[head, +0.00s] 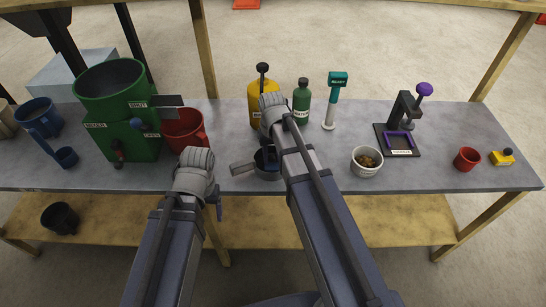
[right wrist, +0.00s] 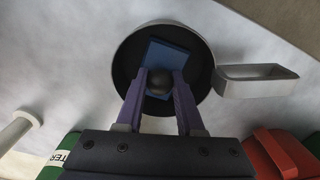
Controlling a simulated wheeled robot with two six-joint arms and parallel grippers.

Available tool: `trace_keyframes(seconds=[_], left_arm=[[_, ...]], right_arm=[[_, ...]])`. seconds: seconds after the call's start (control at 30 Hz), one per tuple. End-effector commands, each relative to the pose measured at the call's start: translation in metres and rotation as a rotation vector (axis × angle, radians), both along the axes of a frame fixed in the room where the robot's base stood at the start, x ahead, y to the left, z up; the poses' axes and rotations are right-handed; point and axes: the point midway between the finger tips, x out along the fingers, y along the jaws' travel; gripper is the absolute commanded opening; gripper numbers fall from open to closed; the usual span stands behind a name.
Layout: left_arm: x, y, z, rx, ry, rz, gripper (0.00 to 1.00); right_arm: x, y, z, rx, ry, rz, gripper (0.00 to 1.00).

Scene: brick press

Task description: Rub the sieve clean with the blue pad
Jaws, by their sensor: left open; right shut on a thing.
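The sieve (right wrist: 128,62) is a round dark pan with a grey loop handle (right wrist: 258,82). In the head view the sieve (head: 266,174) is on the table's front part, partly hidden by my right arm, its handle to the left. The blue pad (right wrist: 168,54) lies inside the sieve in the right wrist view, tilted to the rim. My right gripper (right wrist: 158,84) is shut on the pad's dark round knob, over the sieve's middle. Whether the pad presses on the mesh is unclear. My left gripper (head: 216,203) is open and apart from the sieve, at the table's front edge, mostly hidden by its arm.
A green machine (head: 125,105), a red jug (head: 184,130) and a blue mug (head: 40,116) stand left. A yellow bottle (head: 258,97) and green bottle (head: 301,100) stand behind the sieve. A white bowl (head: 366,167) and a press (head: 398,140) stand right.

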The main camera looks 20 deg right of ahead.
Motion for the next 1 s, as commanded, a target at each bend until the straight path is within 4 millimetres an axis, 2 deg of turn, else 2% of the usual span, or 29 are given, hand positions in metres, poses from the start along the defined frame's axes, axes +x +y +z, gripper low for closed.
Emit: trace_keyframes(seconds=[0.33,0.77,1.0], left_arm=[[0.000,0.000,-0.001,0.000,0.000,0.000,0.80],[0.000,0.000,0.001,0.000,0.000,0.000,0.80],[0.000,0.000,0.014,0.000,0.000,0.000,0.80]], right_arm=[[-0.001,0.008,-0.001,0.001,0.000,0.002,0.00],[-0.006,0.009,0.001,0.001,0.000,0.001,0.00],[-0.006,0.009,0.014,0.001,0.000,0.001,0.00]])
